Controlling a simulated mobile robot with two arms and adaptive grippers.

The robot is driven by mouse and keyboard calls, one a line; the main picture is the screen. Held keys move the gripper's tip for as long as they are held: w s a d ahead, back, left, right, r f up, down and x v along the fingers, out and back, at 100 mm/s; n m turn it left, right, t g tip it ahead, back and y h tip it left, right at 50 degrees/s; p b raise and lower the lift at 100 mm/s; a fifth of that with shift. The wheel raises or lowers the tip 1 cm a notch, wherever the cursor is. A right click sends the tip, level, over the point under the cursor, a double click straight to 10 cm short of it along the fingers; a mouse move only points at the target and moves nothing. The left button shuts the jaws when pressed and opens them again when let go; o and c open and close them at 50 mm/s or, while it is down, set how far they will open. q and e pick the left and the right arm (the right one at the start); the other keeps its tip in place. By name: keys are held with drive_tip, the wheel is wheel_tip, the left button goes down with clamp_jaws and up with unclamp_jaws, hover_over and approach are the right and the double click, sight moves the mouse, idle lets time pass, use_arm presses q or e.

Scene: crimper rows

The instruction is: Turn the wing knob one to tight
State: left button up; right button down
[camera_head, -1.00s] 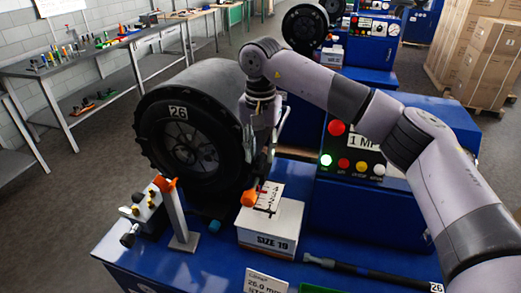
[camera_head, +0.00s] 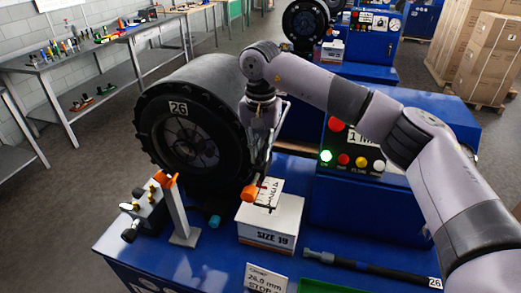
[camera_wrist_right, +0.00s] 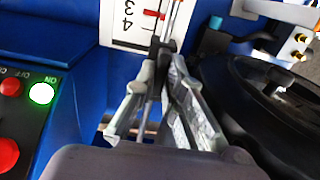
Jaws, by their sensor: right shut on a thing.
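An orange wing knob (camera_head: 250,193) sits at the front of a white box marked SIZE 19 (camera_head: 268,240), beside a scale. Another orange wing knob (camera_head: 165,179) tops a grey post to its left; I cannot tell which is knob one. My right gripper (camera_head: 263,168) reaches down from above, just above and right of the knob by the scale. In the right wrist view its fingers (camera_wrist_right: 166,62) are closed on a thin dark part, seemingly a rod, in front of the white scale (camera_wrist_right: 135,22). No orange knob shows clearly between them. My left gripper is not in view.
A large black wheel marked 26 (camera_head: 190,135) stands close left of my right gripper. A button panel (camera_head: 352,150) with a lit green button is to the right. A dark bar (camera_head: 370,268) lies along the front right of the blue bench.

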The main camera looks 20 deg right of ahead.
drive_tip(key=shift+m, duration=0.3)
drive_tip(key=m+b, duration=0.2)
drive_tip(key=m, duration=0.1)
drive_tip(key=m+b, duration=0.2)
drive_tip(key=m, duration=0.3)
drive_tip(key=shift+m, duration=0.4)
drive_tip(key=m+b, duration=0.1)
drive_tip(key=m, duration=0.3)
drive_tip(key=shift+m, duration=0.3)
drive_tip(key=shift+r+m+b, duration=0.1)
drive_tip(key=shift+m+b, duration=0.45)
drive_tip(key=shift+m, duration=1.35)
drive_tip(key=c, duration=1.7)
unclamp_jaws()
